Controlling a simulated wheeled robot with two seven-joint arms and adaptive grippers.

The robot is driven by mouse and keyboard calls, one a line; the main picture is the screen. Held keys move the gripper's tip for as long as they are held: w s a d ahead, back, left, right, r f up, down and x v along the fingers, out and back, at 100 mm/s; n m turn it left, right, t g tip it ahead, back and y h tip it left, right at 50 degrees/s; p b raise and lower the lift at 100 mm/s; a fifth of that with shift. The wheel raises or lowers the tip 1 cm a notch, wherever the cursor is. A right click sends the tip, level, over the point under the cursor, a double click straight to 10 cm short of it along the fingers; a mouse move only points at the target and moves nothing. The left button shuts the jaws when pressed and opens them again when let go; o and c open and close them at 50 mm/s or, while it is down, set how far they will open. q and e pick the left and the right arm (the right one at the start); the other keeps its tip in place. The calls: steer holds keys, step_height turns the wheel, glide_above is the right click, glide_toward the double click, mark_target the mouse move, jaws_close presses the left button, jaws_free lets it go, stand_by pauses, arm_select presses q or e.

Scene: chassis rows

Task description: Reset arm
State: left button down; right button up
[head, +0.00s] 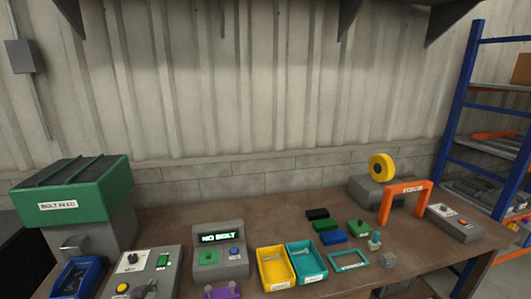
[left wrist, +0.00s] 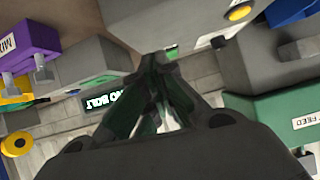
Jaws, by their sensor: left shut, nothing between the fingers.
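My left gripper (left wrist: 158,62) shows in the left wrist view with its dark fingers together and nothing between them. My right gripper is not in view.
The green bolt feed (head: 72,190) stands at the left. Yellow (head: 275,288) and teal (head: 322,277) bins sit mid-bench. An orange arch (head: 408,188) and yellow wheel (head: 381,167) stand at the right. The bench's back strip (head: 270,211) is clear.

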arm_select(q)
steer(key=s+d+f+m+g+h, duration=0.2)
steer(key=s+d+f+g, duration=0.15)
steer(key=s+d, duration=0.5)
steer(key=s+d+f+m+g+h, duration=0.1)
steer(key=s+d+f+m+g, duration=0.25)
steer(key=s, duration=0.75)
step_height(320, 180, down, 33)
steer(key=s+d+n+g, duration=0.1)
steer(key=s+g, duration=0.1)
steer(key=s, duration=0.1)
steer(key=s+a+f, duration=0.2)
steer(key=s+f, duration=0.7)
steer(key=s, duration=0.2)
steer(key=s+a+f+g, duration=0.1)
steer(key=s+a+f, duration=0.1)
steer(key=s+f, duration=0.8)
steer(key=shift+s+f, duration=0.2)
steer(key=shift+s, duration=0.25)
steer(key=shift+s, duration=0.1)
